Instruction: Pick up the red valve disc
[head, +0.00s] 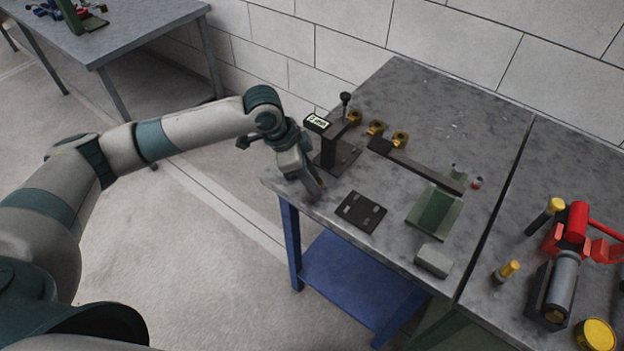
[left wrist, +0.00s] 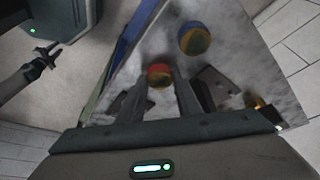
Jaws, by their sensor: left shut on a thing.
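My left gripper (head: 316,190) is low over the near left corner of the table, beside the dark stand. In the left wrist view its two fingers (left wrist: 159,80) are shut on a small round red piece with a yellowish lower part, the red valve disc (left wrist: 158,69), which sits between the fingertips. The head view does not show the disc clearly at the gripper. A dark forked end, seemingly my right gripper (left wrist: 48,57), is small at the left of the wrist view.
The dark stand (head: 328,150) with a small display is close by the left gripper. A black plate (head: 361,212), a green bracket (head: 435,214), a grey block (head: 433,261) and brass fittings (head: 376,128) are on the table. A red pump part (head: 577,222) is at right.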

